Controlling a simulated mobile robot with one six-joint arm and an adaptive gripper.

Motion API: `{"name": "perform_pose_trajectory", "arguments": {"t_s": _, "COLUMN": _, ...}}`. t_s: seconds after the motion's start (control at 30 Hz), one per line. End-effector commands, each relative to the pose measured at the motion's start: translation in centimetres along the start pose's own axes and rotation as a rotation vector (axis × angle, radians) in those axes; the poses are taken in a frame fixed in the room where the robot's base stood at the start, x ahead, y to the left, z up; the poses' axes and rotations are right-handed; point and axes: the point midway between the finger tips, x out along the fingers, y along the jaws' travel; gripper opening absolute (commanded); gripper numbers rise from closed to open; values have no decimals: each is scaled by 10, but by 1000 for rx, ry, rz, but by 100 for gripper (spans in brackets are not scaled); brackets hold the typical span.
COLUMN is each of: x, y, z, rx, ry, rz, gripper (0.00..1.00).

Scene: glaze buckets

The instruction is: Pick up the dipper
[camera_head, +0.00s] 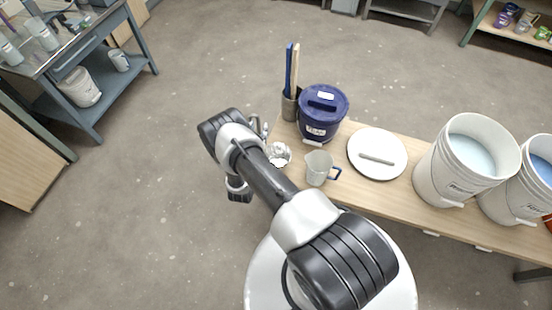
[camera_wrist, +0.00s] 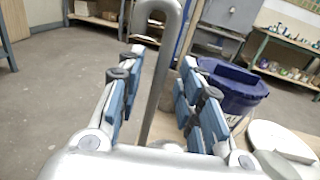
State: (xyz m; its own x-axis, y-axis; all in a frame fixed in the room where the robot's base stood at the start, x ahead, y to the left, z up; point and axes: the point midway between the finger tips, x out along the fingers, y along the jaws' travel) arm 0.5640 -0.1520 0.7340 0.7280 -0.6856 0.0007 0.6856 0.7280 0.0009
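The dipper is a bare metal piece whose upright grey handle (camera_wrist: 156,85) bends into a hook at the top in the wrist view. In the head view its shiny bowl (camera_head: 279,154) appears at the table's left end, beside my wrist. My gripper (camera_wrist: 158,88) is open, with blue-padded fingers on either side of the handle. Gaps show between the handle and both pads. In the head view my gripper (camera_head: 261,128) is partly hidden by my own wrist. The lower end of the handle is hidden behind my gripper body in the wrist view.
A lidded blue bucket (camera_head: 318,128), a holder with sticks (camera_head: 290,106), a jug (camera_head: 318,168) and a white round lid (camera_head: 390,163) stand close by on the wooden table (camera_head: 402,129). Two white buckets (camera_head: 440,178) (camera_head: 505,205) stand at right. Floor left of the table is clear.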

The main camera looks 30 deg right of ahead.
Motion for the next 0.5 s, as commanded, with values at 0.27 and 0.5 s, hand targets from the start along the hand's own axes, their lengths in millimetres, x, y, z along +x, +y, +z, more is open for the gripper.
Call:
{"name": "perform_pose_trajectory", "arguments": {"t_s": 0.27, "x": 21, "y": 0, "z": -1, "rx": -1, "ry": 1, "rz": 0, "gripper": 34}}
{"name": "perform_pose_trajectory", "arguments": {"t_s": 0.5, "x": 21, "y": 0, "z": 0, "rx": -1, "ry": 1, "rz": 0, "gripper": 28}}
